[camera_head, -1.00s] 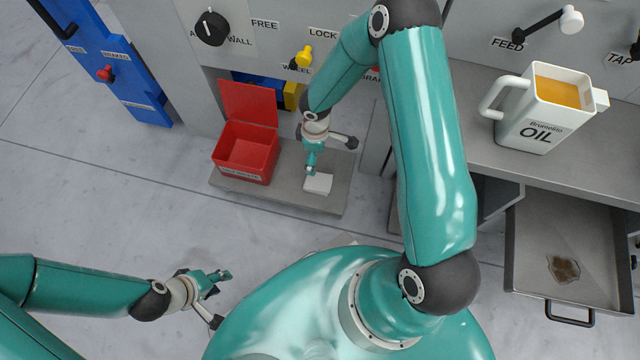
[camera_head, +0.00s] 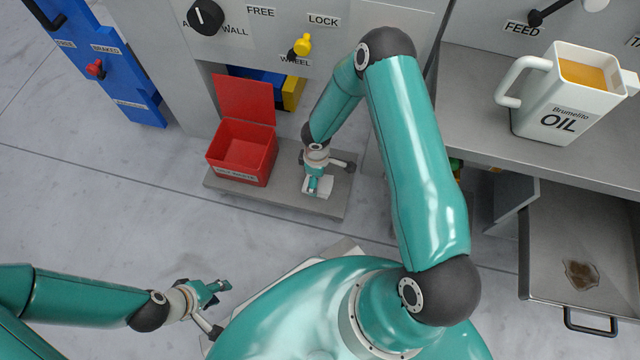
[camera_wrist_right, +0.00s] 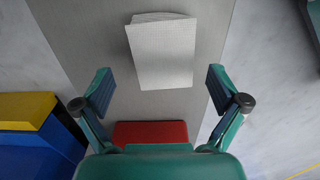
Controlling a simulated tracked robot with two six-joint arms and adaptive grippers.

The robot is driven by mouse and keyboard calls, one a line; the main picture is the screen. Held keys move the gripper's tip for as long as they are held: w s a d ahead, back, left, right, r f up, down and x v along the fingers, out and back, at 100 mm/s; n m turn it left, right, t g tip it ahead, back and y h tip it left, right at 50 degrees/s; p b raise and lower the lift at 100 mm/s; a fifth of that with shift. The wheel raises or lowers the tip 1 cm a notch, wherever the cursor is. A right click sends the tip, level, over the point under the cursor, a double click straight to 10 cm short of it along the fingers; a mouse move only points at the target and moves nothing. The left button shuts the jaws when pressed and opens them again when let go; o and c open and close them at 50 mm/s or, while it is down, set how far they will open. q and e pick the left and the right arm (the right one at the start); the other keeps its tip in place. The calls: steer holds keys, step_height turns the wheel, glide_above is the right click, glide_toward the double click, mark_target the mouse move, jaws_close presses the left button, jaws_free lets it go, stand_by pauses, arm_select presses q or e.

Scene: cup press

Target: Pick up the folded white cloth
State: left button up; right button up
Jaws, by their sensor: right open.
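The folded white cloth (camera_head: 326,186) lies on a grey plate on the floor, right of the red box. In the right wrist view the cloth (camera_wrist_right: 162,52) lies flat with its layers showing along one edge. My right gripper (camera_head: 312,192) is over the cloth in the head view and hides part of it. In the right wrist view its two fingers (camera_wrist_right: 160,90) are spread wide and empty, with the cloth between and beyond their tips. My left gripper (camera_head: 226,286) is away at the lower left over the floor, seen side-on, and its jaw opening is unclear.
The open red box (camera_head: 240,155) stands on the grey plate (camera_head: 285,197) left of the cloth. A blue and yellow bin (camera_head: 290,92) is behind. An oil jug (camera_head: 560,105) stands on the counter at right, above a stained drawer (camera_head: 560,235). Floor is clear at left.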

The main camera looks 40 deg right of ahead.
step_height(320, 180, down, 4)
steer(key=shift+s+r+b, duration=0.15)
steer(key=shift+b, duration=0.45)
arm_select(q)
step_height(320, 180, down, 2)
arm_select(e)
steer(key=shift+r, duration=0.1)
steer(key=c, duration=1.2)
